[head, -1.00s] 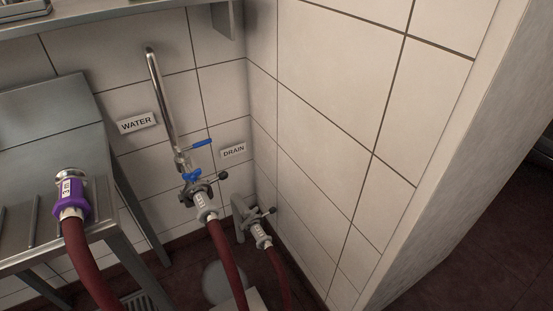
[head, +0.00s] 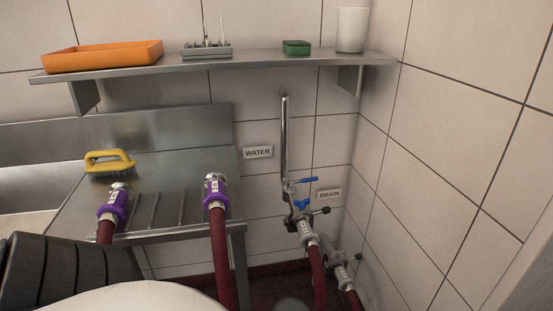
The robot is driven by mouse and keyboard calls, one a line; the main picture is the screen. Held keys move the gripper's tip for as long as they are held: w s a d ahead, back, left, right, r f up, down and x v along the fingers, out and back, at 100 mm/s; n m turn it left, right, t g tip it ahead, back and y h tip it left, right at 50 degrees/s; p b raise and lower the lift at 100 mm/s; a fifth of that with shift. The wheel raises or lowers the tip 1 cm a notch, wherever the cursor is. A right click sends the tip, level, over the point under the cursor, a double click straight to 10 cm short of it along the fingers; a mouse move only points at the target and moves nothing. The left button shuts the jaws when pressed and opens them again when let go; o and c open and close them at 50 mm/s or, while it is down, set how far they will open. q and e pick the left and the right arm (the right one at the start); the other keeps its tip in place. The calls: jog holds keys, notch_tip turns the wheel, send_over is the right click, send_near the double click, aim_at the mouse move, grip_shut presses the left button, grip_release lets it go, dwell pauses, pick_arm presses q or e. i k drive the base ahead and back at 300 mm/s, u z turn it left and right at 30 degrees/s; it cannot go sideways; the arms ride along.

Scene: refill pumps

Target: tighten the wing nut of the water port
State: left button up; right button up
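The water port is the steel pipe (head: 284,140) on the wall by the WATER sign (head: 257,152), with a blue lever valve (head: 303,181) at its lower end. A clamp with a wing nut (head: 321,211) sits below the valve, where a red hose (head: 318,275) with a grey labelled end (head: 308,233) joins it. A second clamp with a dark knob (head: 357,257) joins another red hose (head: 354,299) to the drain port below right. How tight the wing nut is cannot be told. Neither gripper is in view.
A steel drainboard (head: 165,232) holds two purple-collared hose ends (head: 215,189), (head: 112,206) and a yellow brush (head: 109,161). Above, a shelf (head: 215,62) holds an orange tray (head: 104,56), a grey rack (head: 207,51), a green sponge (head: 297,47) and a white cup (head: 352,29). A tiled wall (head: 440,150) bounds the right.

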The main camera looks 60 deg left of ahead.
aim_at(302, 205)
jog(key=k, duration=0.35)
jog(key=u, duration=1.1)
